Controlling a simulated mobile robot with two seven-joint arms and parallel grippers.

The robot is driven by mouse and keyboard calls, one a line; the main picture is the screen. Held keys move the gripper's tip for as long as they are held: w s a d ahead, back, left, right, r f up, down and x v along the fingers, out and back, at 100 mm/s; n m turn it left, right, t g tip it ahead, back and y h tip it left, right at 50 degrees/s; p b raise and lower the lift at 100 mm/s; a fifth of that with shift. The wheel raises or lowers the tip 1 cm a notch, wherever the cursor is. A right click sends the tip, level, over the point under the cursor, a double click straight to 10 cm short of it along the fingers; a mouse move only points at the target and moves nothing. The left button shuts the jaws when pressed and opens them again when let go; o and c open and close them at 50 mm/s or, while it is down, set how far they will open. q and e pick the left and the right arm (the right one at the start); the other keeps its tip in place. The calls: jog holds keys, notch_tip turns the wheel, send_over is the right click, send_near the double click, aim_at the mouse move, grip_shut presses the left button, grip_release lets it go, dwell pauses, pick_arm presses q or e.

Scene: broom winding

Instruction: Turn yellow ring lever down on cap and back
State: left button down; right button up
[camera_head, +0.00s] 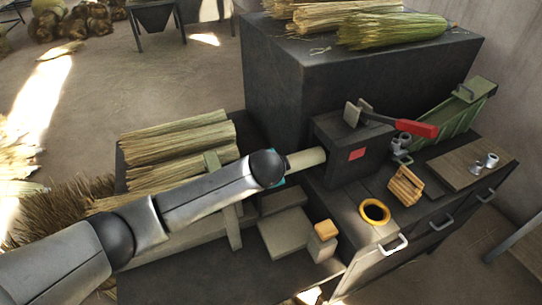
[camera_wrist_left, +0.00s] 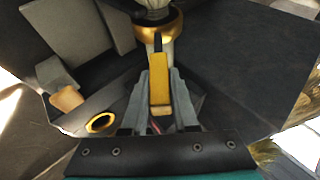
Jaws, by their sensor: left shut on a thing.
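In the left wrist view a yellow lever (camera_wrist_left: 159,85) hangs down from a gold ring (camera_wrist_left: 161,33) that sits around a pale shaft. My left gripper (camera_wrist_left: 158,112) is shut on this lever, with its grey fingers on either side. In the head view my left arm reaches in from the left and hides the gripper, lever and ring; a pale cylinder (camera_head: 306,159) shows between the arm's end and the dark machine box (camera_head: 345,148). I cannot tell which part is the cap. My right gripper is in neither view.
A loose yellow ring (camera_head: 374,212) lies on the bench, near a small wooden rack (camera_head: 405,185). A red-handled lever (camera_head: 416,128) tops the machine box. A wood-topped block (camera_head: 326,231) stands below the arm. Straw bundles (camera_head: 178,137) lie behind it.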

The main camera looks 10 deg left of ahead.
pick_arm(q)
jog(key=f+t, duration=0.1)
jog(key=s+d+f+t+y+b, duration=0.1)
jog(key=s+f+b, duration=0.1)
jog(key=shift+s+d+f+m+t, duration=0.15)
jog(key=shift+s+d+m+t, duration=0.15)
jog(key=shift+m+t, duration=0.1)
dwell(0.5)
jog(key=c, duration=0.7)
grip_release()
jog(key=shift+w, duration=0.1)
jog(key=p+v, duration=0.2)
jog(key=v, duration=1.3)
jog(key=shift+s+d+f, duration=0.1)
jog(key=shift+s+d, duration=0.1)
